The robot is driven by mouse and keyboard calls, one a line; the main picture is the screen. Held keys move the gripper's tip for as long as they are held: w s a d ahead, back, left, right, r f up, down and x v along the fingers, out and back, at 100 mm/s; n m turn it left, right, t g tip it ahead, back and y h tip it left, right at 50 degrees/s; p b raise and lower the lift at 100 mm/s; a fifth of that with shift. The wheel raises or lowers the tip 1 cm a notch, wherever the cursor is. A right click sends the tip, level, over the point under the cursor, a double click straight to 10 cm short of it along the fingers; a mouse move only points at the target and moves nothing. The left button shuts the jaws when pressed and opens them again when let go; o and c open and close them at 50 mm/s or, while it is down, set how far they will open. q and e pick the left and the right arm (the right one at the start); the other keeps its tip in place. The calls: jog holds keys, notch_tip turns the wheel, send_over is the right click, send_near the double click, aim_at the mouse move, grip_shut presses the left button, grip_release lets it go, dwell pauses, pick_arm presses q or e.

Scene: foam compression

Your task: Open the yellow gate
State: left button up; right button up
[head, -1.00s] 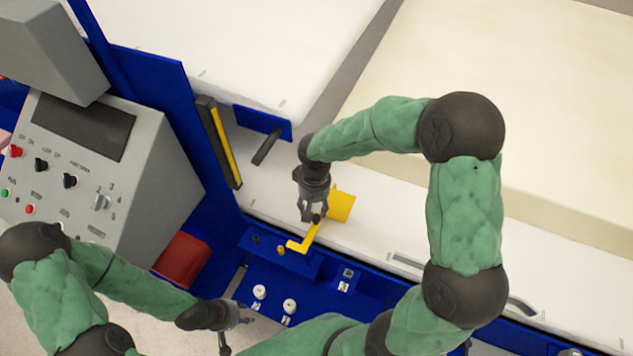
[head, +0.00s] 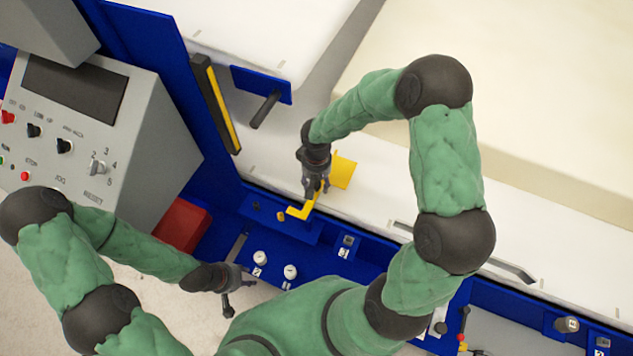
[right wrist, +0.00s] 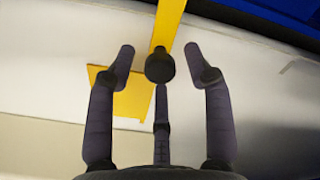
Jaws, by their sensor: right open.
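The yellow gate (head: 343,171) is a flat yellow plate on the white bed edge, with a yellow bar (head: 299,211) running from it to the blue panel. In the right wrist view the plate (right wrist: 128,98) and the bar (right wrist: 168,22) show, with a dark round knob (right wrist: 160,66) at the bar. My right gripper (head: 314,192) is over the bar beside the plate. Its open fingers (right wrist: 163,62) stand on either side of the knob; I cannot tell whether they touch it. My left gripper (head: 228,290) is low at the left, away from the gate; its jaw state is unclear.
A grey control console (head: 95,135) stands at the left, with a red box (head: 181,224) beside it. The blue panel (head: 285,232) carries white knobs (head: 260,257). A large cream foam block (head: 500,90) fills the upper right. A dark handle (head: 265,108) sticks out above the gate.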

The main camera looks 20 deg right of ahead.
jog(key=shift+f, duration=0.1)
grip_shut()
